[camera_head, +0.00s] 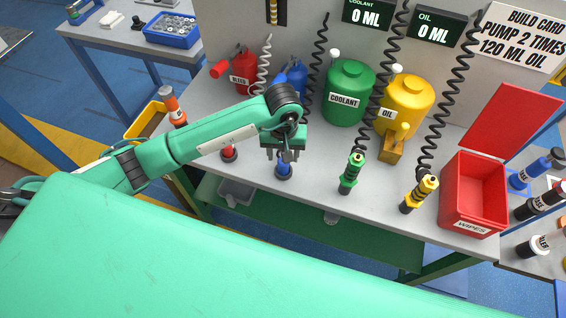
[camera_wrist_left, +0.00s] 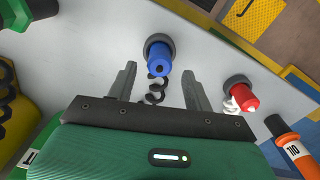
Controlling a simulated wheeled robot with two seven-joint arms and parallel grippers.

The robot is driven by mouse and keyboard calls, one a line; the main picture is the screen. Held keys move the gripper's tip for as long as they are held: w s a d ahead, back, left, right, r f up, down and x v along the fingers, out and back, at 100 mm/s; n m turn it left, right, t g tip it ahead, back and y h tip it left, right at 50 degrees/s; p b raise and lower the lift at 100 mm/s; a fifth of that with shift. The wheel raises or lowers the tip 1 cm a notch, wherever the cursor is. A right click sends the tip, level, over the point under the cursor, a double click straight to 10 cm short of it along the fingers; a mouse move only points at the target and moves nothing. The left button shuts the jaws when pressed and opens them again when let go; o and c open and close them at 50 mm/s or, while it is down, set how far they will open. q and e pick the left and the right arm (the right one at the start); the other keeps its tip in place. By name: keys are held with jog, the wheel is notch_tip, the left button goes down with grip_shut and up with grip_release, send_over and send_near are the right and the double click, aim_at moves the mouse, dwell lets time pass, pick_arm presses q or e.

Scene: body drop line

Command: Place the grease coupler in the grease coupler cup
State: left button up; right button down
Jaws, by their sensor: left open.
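A blue coupler (camera_head: 284,168), seemingly the grease coupler, stands upright in a dark round cup (camera_head: 284,177) on the grey bench. No label on it is readable. In the left wrist view the blue coupler (camera_wrist_left: 159,62) shows end-on in its dark cup (camera_wrist_left: 158,42), with a dark coiled hose (camera_wrist_left: 155,90) by it. My left gripper (camera_head: 285,155) is open and points down just above the coupler; its fingers (camera_wrist_left: 158,85) stand apart with no coupler held. The gripper partly hides the coupler in the head view. My right gripper is not in view.
A red coupler (camera_head: 229,153) stands left of the blue one; green (camera_head: 351,173) and yellow (camera_head: 419,193) couplers stand right. Tanks, including green coolant (camera_head: 347,98) and yellow oil (camera_head: 407,106), line the back. An open red wipes box (camera_head: 472,205) stands at right. Coiled hoses hang above.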

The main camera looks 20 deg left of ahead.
pick_arm(q)
notch_tip(320, 180, up, 6)
jog(key=shift+f+b, duration=0.25)
jog(key=shift+b, duration=0.7)
jog(key=shift+r, duration=0.8)
